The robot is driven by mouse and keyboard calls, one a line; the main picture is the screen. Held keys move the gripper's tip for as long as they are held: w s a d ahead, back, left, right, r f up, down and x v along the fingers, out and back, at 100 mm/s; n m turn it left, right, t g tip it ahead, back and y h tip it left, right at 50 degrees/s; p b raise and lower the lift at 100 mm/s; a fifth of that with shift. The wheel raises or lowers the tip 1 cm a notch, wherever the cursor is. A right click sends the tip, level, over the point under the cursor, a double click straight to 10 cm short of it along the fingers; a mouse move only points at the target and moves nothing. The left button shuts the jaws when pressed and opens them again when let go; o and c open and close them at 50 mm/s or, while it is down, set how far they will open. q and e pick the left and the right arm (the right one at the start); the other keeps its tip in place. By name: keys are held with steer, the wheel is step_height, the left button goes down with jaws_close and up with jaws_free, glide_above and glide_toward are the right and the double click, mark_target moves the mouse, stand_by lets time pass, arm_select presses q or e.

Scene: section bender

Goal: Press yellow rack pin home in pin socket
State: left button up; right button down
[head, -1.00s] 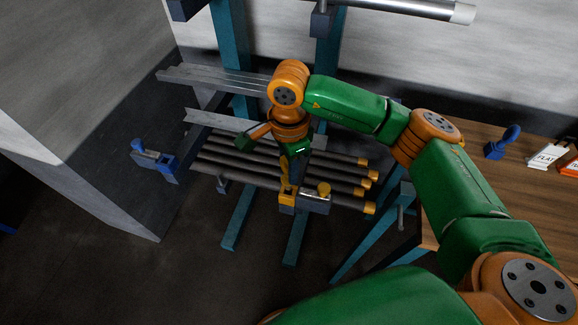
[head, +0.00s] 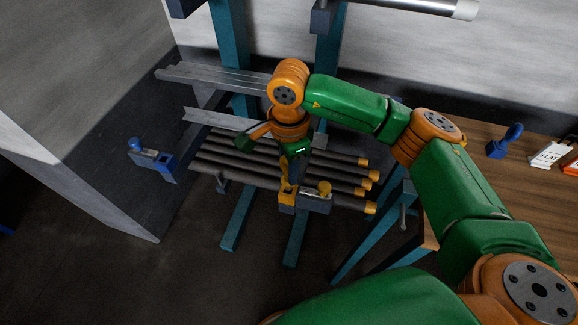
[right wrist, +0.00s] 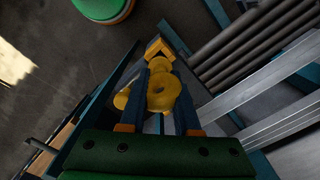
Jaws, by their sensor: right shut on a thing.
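My right gripper (head: 288,172) points down at the front of the rack and is shut on the yellow rack pin (head: 285,182). In the right wrist view, the pin's round yellow ring head (right wrist: 166,93) sits between the two dark blue fingers (right wrist: 166,105). The pin socket (head: 287,201), a yellow block on a grey bracket, is directly below the gripper. Its yellow end (right wrist: 158,47) also shows in the right wrist view, beyond the ring. The pin's lower part is hidden, so how deep it sits cannot be told. My left gripper is not in view.
A yellow knob (head: 324,187) stands on the bracket just right of the socket. Dark bars with yellow ends (head: 361,187) lie behind it. A blue ringed pin (head: 508,139) stands on the wooden bench (head: 500,195) at the right.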

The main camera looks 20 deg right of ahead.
mark_target(284, 163)
steer(key=shift+f+b, duration=2)
steer(key=shift+f, duration=0.15)
steer(key=c, duration=0.5)
jaws_free()
steer(key=shift+c, duration=0.2)
steer(key=shift+r, duration=0.1)
step_height(284, 163, up, 7)
steer(key=shift+r+b, duration=0.1)
steer(key=shift+b, duration=0.4)
